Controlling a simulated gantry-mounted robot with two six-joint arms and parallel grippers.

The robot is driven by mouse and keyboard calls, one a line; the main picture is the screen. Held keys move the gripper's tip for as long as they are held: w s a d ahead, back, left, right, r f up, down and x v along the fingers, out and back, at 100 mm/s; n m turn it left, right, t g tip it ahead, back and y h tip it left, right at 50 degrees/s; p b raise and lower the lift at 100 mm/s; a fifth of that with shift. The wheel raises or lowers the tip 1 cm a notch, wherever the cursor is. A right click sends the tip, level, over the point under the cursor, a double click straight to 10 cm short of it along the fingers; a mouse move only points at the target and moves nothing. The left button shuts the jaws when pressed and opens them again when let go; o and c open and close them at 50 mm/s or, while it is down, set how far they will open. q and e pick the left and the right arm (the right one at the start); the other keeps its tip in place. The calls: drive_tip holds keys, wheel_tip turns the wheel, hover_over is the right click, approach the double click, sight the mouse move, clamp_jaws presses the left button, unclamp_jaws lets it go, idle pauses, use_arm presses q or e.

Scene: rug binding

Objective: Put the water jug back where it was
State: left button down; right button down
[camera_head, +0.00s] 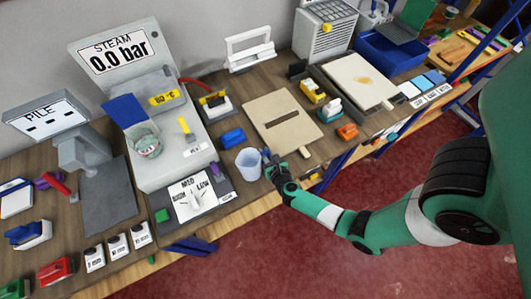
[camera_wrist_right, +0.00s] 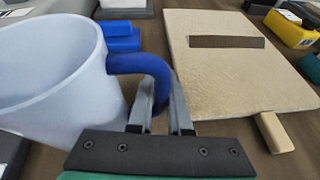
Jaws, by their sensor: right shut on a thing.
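The water jug (camera_head: 249,165) is a pale, translucent cup with a blue handle. It stands upright on the wooden bench in the head view, just right of the dial card and in front of a blue block. In the right wrist view the jug (camera_wrist_right: 50,75) fills the left side. My right gripper (camera_head: 272,163) is shut on the jug's blue handle (camera_wrist_right: 145,66), with a finger on each side of it. I cannot tell whether the jug's base touches the bench. My left gripper is not in view.
A beige board with a dark slot (camera_head: 283,123) lies right of the jug. The blue block (camera_head: 232,137) is behind it. The dial card (camera_head: 196,195) and grey steam station (camera_head: 165,150) are to the left. The bench's front edge is close.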

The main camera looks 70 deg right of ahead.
drive_tip(key=c, duration=0.8)
unclamp_jaws()
drive_tip(key=shift+f, duration=0.15)
drive_tip(key=shift+c, duration=0.2)
drive_tip(key=shift+s+a+r, duration=0.1)
drive_tip(key=shift+a+r, duration=0.05)
drive_tip(key=shift+r, duration=0.15)
drive_tip(key=p+v, duration=0.2)
drive_tip(key=v, duration=0.8)
drive_tip(key=shift+s+a+r, duration=0.1)
drive_tip(key=shift+a, duration=0.1)
drive_tip(key=shift+s+a+r, duration=0.2)
drive_tip(key=shift+s+a, duration=0.2)
drive_tip(key=shift+w, duration=0.1)
